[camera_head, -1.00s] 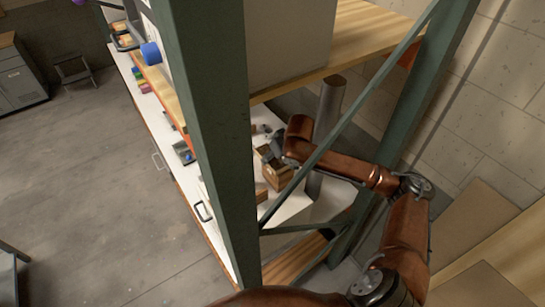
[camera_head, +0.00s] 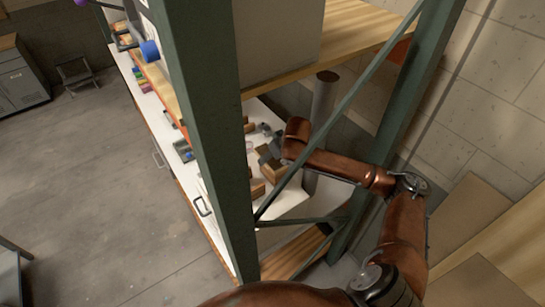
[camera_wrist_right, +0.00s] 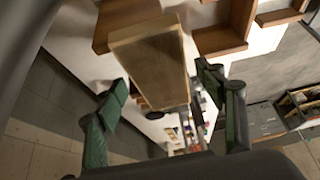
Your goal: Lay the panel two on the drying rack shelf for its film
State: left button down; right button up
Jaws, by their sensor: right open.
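My right arm reaches from the lower right through the green-posted rack in the head view. Its gripper (camera_head: 268,155) is small and partly hidden there, over a white surface with wooden pieces. In the right wrist view the gripper (camera_wrist_right: 162,80) is open, its two green fingers well apart. A pale wooden block-like piece (camera_wrist_right: 150,65) lies beyond and between the fingers, with no clear contact. I cannot tell whether it is panel two. A wooden shelf board (camera_head: 375,35) of the rack spans the top; I cannot tell which shelf is the drying one. My left gripper is not in view.
A green upright (camera_head: 215,140) and a diagonal brace (camera_head: 325,130) stand close to my right arm. A large grey box (camera_head: 275,45) sits on the upper shelf. Wooden trays (camera_wrist_right: 220,40) show in the wrist view.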

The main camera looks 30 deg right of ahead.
jog(key=b+v, duration=0.1)
jog(key=v, duration=0.4)
jog(key=shift+s+b, duration=0.15)
jog(key=shift+b, duration=0.2)
pick_arm(q)
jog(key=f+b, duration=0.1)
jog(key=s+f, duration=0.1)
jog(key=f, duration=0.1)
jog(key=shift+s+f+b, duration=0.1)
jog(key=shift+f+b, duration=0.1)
jog(key=shift+b, duration=0.15)
pick_arm(e)
jog(key=v, duration=0.7)
jog(key=shift+r, duration=0.2)
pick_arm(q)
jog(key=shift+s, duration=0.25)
